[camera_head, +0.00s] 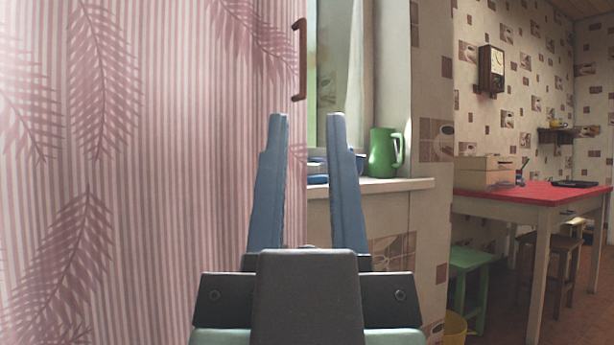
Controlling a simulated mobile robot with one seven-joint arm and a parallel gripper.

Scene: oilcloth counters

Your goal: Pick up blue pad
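My gripper (308,120) is open and empty in the middle of the view, its two blue-grey fingers pointing up and apart. Low blue items (317,179) show on the windowsill (400,185), seen between and beyond the fingers. They are partly hidden by the right finger and by the pink panel's edge. I cannot tell whether one of them is the blue pad. No other blue pad shows clearly.
A large pink striped panel with leaf prints (130,170) and a brown handle (299,60) fills the left. A green jug (384,153) stands on the sill. At right are a red-topped table (530,199) with a box (485,172), a green stool (470,260) and a brown stool (565,240).

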